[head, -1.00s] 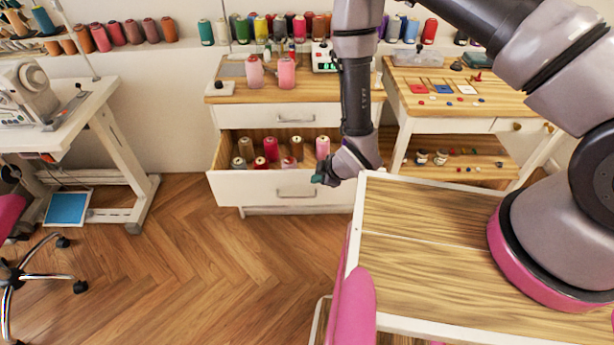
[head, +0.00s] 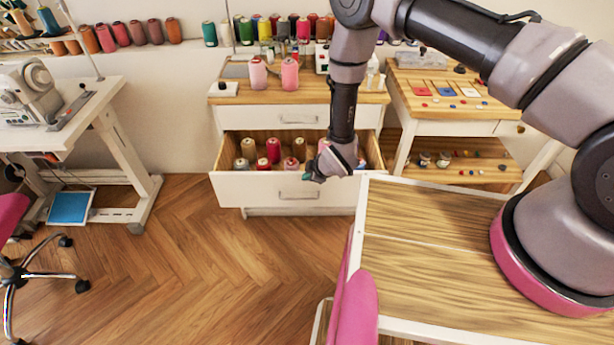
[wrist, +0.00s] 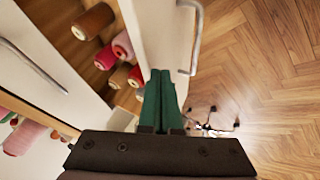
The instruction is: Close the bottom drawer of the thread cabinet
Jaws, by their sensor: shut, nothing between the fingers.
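The thread cabinet (head: 230,120) stands against the back wall with a wooden top. Its bottom drawer (head: 250,190) is pulled out and holds several thread spools (head: 273,150) in red, pink and beige. The drawer's metal handle (head: 298,195) is on its white front and also shows in the wrist view (wrist: 197,40). The top drawer (head: 275,117) is closed. My gripper (head: 312,178) is at the right part of the bottom drawer front, near its upper edge. In the wrist view, its green fingers (wrist: 162,85) are together and empty, close to the drawer front; contact cannot be told.
A wood-topped trolley (head: 430,220) fills the right foreground beside the drawer. A second table (head: 450,125) stands right of the cabinet. A sewing machine table (head: 80,110) is at left. The wooden floor (head: 210,250) before the drawer is clear.

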